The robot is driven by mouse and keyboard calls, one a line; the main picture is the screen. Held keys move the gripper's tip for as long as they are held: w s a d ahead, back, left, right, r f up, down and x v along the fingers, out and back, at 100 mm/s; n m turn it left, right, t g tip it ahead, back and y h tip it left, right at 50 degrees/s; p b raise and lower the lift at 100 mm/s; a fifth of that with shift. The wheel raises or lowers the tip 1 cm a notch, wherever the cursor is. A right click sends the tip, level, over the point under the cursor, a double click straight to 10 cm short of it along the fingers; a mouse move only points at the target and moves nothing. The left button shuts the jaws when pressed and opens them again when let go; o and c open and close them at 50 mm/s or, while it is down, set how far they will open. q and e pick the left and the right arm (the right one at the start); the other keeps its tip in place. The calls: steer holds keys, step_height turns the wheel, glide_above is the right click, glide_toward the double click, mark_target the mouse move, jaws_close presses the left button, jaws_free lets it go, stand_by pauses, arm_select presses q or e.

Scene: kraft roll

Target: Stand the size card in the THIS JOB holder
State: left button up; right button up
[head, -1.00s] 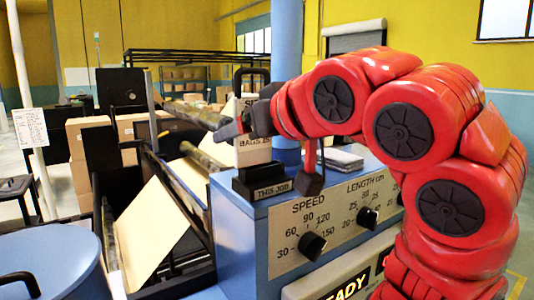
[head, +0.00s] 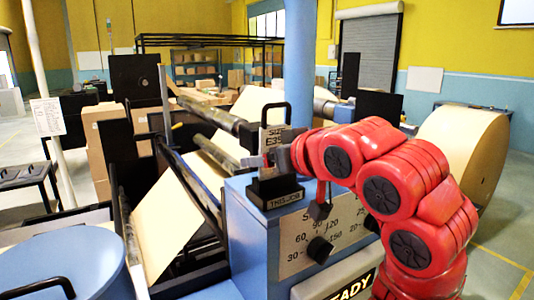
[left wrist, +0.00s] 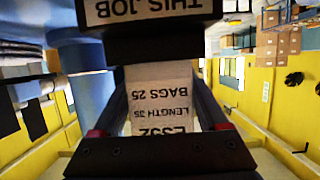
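The size card (head: 276,136), pale with dark lettering, stands upright at the black THIS JOB holder (head: 283,200) on the blue machine's top. In the left wrist view the card (left wrist: 160,95) appears upside down, reading E352, LENGTH 35, BAGS 25. Its lower edge meets the holder (left wrist: 150,42); how deep it sits is hidden. My left gripper (head: 266,157), on the red arm entering from the lower right, is at the card. Its fingers (left wrist: 160,118) lie along both card edges and look shut on it. My right gripper is not in view.
Below the holder are the machine's dial panel (head: 300,240) and READY display (head: 352,287). A blue drum (head: 60,262) stands at lower left, kraft web (head: 168,215) beside the machine. A large kraft roll (head: 465,150) stands at right. A blue column (head: 300,60) rises behind.

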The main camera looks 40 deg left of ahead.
arm_select(q)
steer(key=shift+o, duration=1.2)
steer(key=shift+a, duration=0.1)
steer(key=shift+o, duration=0.6)
steer(key=shift+w+a, duration=0.15)
steer(key=shift+a, duration=0.05)
steer(key=b+v, duration=0.6)
steer(key=v, duration=0.6)
steer(key=shift+d, duration=0.15)
